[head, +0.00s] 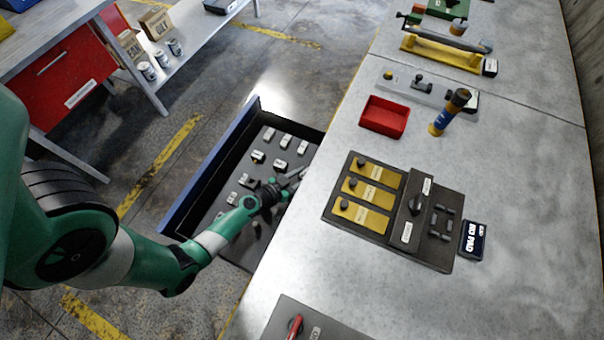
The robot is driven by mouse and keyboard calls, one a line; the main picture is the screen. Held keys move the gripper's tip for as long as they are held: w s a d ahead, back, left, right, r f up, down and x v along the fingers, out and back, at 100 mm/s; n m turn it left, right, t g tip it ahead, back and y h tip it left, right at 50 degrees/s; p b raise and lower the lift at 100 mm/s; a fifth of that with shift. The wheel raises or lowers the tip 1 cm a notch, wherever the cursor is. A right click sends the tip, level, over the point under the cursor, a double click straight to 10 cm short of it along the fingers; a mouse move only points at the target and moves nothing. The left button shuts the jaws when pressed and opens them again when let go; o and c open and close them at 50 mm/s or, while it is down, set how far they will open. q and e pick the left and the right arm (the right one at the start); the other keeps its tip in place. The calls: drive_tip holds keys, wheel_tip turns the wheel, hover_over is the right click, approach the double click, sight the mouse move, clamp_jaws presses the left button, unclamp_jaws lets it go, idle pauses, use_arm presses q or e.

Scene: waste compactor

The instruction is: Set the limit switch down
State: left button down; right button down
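My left gripper (292,180) reaches down over the open drawer (187,212), near its right side beside the workbench edge. The fingers are small and partly merge with the dark drawer, so I cannot tell whether they are open or shut, or whether they hold anything. Several small grey and black parts (281,163) lie in spaced rows in the drawer. They look like switches, but I cannot tell which one is the limit switch. My arm hides some of the drawer's near part. My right gripper is not in view.
The grey workbench (520,180) carries a panel with yellow plates (369,194), a dark pad (473,240), a red tray (384,116) and a standing blue-and-yellow cylinder (449,112). A side table at the upper left has cans (147,70) and boxes (156,23) on its shelf.

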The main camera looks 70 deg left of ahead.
use_arm(q)
drive_tip(key=shift+f, duration=0.2)
drive_tip(key=shift+c, duration=2.4)
unclamp_jaws()
drive_tip(key=shift+r, duration=0.1)
drive_tip(key=shift+r, duration=0.3)
drive_tip(key=v, duration=1.1)
drive_tip(key=shift+s+f, duration=0.15)
drive_tip(key=shift+s, duration=0.15)
drive_tip(key=shift+s+d, duration=0.15)
drive_tip(key=shift+d, duration=0.05)
drive_tip(key=shift+r, duration=0.2)
